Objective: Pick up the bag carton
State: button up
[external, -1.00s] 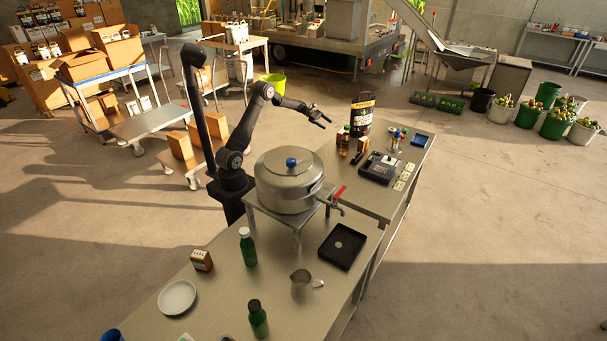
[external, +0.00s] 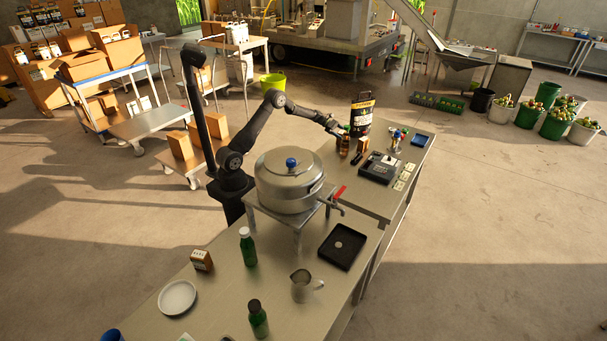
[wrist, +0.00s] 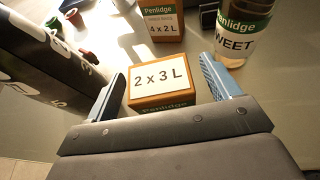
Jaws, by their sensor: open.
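My gripper (external: 342,131) is open at the back of the far table. In the wrist view its fingers (wrist: 162,68) reach along both sides of a small brown-and-white carton (wrist: 162,82) marked "2 x 3 L", apparently the bag carton. A gap shows at each side of the carton, and it is not gripped. In the external view I cannot clearly make this carton out near the gripper and bottle.
A second carton (wrist: 163,16) marked "4 x 2 L" stands beyond. A labelled bottle (wrist: 240,32) is close by the right finger, and a large black package (wrist: 45,62) by the left. A steel pot (external: 289,183) stands in front of the arm.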

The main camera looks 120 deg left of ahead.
jog(key=c, duration=1.1)
jog(key=shift+r, duration=0.1)
jog(key=shift+c, duration=0.2)
